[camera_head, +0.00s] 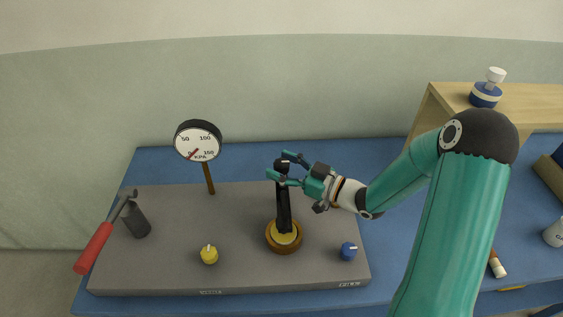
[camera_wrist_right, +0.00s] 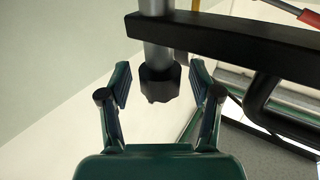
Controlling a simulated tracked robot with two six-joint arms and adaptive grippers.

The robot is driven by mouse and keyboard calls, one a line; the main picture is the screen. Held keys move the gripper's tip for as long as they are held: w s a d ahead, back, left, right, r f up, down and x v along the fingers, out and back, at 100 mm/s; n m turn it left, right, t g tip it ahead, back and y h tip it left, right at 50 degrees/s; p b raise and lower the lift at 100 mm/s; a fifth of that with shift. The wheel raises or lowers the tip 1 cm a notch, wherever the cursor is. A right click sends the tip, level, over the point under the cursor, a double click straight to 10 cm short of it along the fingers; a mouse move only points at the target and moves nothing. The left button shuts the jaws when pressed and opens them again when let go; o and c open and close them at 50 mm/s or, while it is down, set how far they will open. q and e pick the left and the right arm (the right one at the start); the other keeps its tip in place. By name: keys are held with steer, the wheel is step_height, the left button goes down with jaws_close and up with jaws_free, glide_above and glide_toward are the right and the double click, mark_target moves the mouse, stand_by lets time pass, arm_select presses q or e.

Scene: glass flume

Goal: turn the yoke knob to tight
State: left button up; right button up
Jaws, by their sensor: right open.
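The black yoke (camera_head: 284,205) stands upright on a round brass-and-brown base (camera_head: 284,241) on a grey board. In the right wrist view its dark arm (camera_wrist_right: 230,36) crosses the top, with a grey shaft (camera_wrist_right: 157,55) through it. The lobed black yoke knob (camera_wrist_right: 159,84) is on the shaft's near end. My right gripper (camera_head: 279,168) is at the upper part of the yoke, coming from the right. In the wrist view its fingers (camera_wrist_right: 160,88) are open on either side of the knob, with gaps showing. My left gripper is not in view.
The grey board (camera_head: 170,270) also carries a KPA gauge (camera_head: 198,142), a yellow knob (camera_head: 209,255), a blue knob (camera_head: 348,251) and a red-handled lever (camera_head: 95,247). A wooden shelf (camera_head: 530,97) with a blue-and-white bottle (camera_head: 486,92) stands at right. The blue table is clear behind the board.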

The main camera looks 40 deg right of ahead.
steer(key=shift+w, duration=0.1)
steer(key=shift+c, duration=0.3)
steer(key=c, duration=1.1)
